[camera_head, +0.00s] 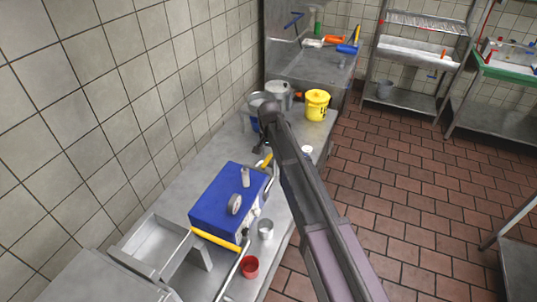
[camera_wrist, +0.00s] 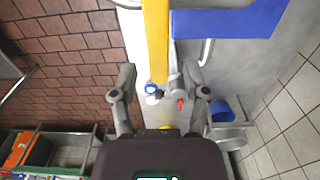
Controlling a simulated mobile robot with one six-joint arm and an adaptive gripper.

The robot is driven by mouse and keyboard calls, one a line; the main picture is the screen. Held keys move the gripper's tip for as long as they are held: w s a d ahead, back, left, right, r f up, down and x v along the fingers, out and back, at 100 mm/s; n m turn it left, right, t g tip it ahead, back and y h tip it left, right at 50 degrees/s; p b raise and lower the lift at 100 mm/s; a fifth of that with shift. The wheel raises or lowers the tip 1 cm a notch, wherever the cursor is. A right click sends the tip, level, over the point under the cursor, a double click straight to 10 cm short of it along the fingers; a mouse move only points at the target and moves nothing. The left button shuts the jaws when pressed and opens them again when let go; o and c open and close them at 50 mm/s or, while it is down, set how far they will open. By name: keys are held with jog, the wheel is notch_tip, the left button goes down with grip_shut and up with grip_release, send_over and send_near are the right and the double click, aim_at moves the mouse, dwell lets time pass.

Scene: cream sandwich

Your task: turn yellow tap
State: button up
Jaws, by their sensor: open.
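A blue machine (camera_head: 228,198) with metal fittings stands on the steel counter; part of it also shows at the top of the wrist view (camera_wrist: 225,20). A long yellow tap handle (camera_wrist: 155,40) runs down from the top of the wrist view, with its lower end between my fingers. In the head view only a short yellow piece (camera_head: 265,160) shows at the machine's far side, beside my gripper (camera_head: 262,144). My gripper (camera_wrist: 160,90) is open, with one finger on each side of the yellow handle and gaps between. A second yellow bar (camera_head: 214,239) lies along the machine's near side.
A yellow bucket (camera_head: 317,105) and grey pots (camera_head: 278,92) stand at the counter's far end. A metal cup (camera_head: 265,229) and a red cup (camera_head: 249,267) stand near the front edge. The tiled wall (camera_head: 130,90) borders the left; open floor (camera_head: 420,200) lies right.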

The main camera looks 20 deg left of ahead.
jog(key=shift+d, duration=0.15)
jog(key=s+d+m, duration=0.4)
jog(key=m, duration=1)
notch_tip(320, 180, up, 14)
jog(key=p, duration=1.4)
jog(key=s+d+f+n+b, duration=0.2)
jog(key=d+f+b, duration=0.6)
jog(key=d, duration=0.4)
jog(key=s+d+f+n+b, duration=0.2)
jog(key=d+f+n+b, duration=0.3)
jog(key=d+f+b, duration=0.3)
jog(key=shift+s+d, duration=0.35)
jog(key=shift+d, duration=2.05)
jog(key=shift+f, duration=0.1)
